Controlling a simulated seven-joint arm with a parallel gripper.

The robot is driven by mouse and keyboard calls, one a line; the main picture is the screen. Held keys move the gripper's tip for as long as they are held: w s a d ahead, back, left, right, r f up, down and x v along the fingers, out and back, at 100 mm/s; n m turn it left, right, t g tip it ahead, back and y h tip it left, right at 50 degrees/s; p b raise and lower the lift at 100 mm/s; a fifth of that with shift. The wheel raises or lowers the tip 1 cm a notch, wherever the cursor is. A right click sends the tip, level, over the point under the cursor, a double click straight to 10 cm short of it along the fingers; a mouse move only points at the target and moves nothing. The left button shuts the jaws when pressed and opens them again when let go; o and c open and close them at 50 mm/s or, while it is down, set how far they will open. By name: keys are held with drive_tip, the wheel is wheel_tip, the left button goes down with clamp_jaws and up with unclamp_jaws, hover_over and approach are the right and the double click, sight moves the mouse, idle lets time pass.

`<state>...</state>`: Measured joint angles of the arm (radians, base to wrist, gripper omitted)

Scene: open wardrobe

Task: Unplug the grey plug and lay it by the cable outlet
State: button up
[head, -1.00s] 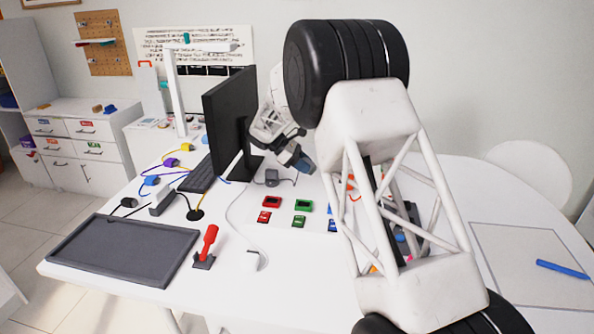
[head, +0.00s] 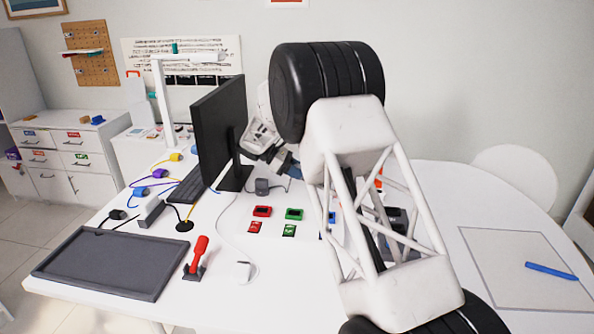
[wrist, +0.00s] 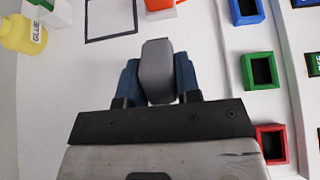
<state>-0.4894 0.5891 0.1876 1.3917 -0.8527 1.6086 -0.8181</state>
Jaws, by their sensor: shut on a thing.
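My gripper (wrist: 160,82) is shut on a grey block, the grey plug (wrist: 157,68), which sits between its blue fingers in the wrist view. In the head view my gripper (head: 284,162) is right of the monitor and above the desk. The plug cannot be made out there. A dark grey box (head: 262,187) stands on the desk below and left of the gripper, with a thin cable at its right. A black round disc (head: 184,226) with a yellow cable, apparently the cable outlet, lies in front of the keyboard, beside the power strip (head: 151,212).
The monitor (head: 217,130) stands close left of my gripper. Red (head: 262,211), green (head: 294,214) and blue (wrist: 246,10) open boxes are nearby. A red joystick (head: 199,255) and a dark tray (head: 110,264) lie at the front left. Purple, yellow and blue plugs lie near the keyboard.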

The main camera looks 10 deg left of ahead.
drive_tip(key=shift+f, duration=2.9)
drive_tip(key=o, duration=1.4)
drive_tip(key=shift+r, duration=0.1)
drive_tip(key=a+r, duration=0.3)
drive_tip(key=r, duration=0.3)
drive_tip(key=shift+a+r, duration=0.2)
drive_tip(key=shift+r, duration=0.2)
